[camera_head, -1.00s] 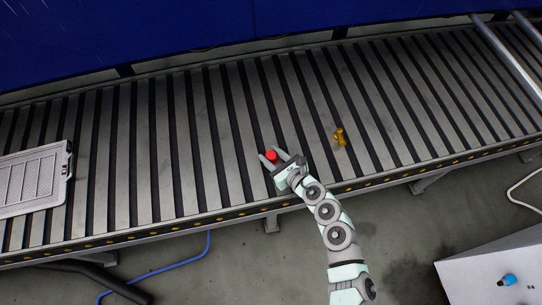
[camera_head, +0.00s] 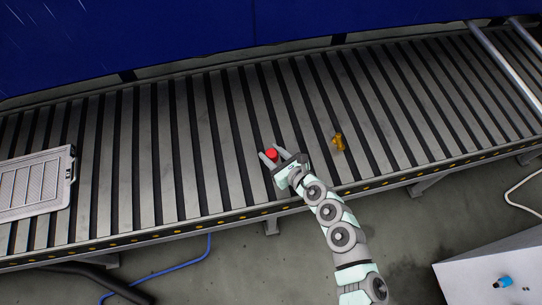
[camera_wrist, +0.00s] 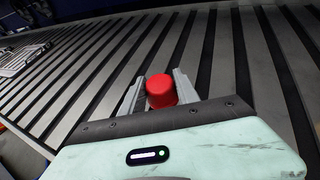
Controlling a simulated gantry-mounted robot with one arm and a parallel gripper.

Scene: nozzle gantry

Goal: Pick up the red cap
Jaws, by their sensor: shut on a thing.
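The red cap (camera_head: 271,154) is a small round red piece at the middle of the roller conveyor. In the wrist view the red cap (camera_wrist: 161,91) sits between the two grey fingers of my gripper (camera_wrist: 160,92). In the head view my gripper (camera_head: 270,153) reaches in from the front edge of the conveyor, with one finger on each side of the cap. The jaws are shut on the cap. I cannot tell from these views whether the cap is clear of the rollers.
A yellow-brown fitting (camera_head: 339,142) lies on the rollers to the right of my gripper. A grey crate (camera_head: 70,178) stands at the left end. A white table (camera_head: 470,272) with a small blue item (camera_head: 504,282) is at the lower right.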

